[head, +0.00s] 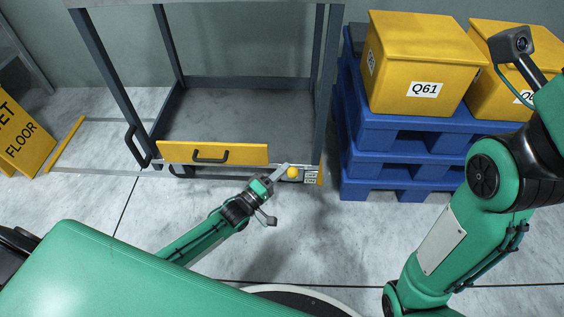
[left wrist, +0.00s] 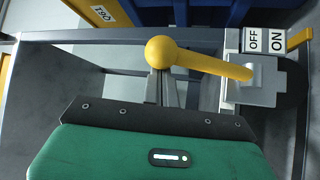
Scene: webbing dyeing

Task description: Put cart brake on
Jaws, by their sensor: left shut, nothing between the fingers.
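The cart (head: 326,80) is a dark grey frame in the head view. Its brake lever is yellow with a ball knob (head: 292,172), low at the front right corner. In the left wrist view the brake lever (left wrist: 215,66) runs left from a grey housing (left wrist: 255,85). Its base lies on the side of the OFF label (left wrist: 254,40), beside the ON label (left wrist: 279,40). My left gripper (head: 286,167) is shut and empty, its fingertips close beside the knob. In the wrist view the fingers (left wrist: 163,88) sit just below the knob; contact cannot be told.
A yellow drawer front (head: 230,153) with a black handle is left of the lever. Blue pallets (head: 390,160) with yellow boxes (head: 420,65) stand right of the cart. A yellow wet-floor sign (head: 22,135) is at far left. Floor in front of the cart is clear.

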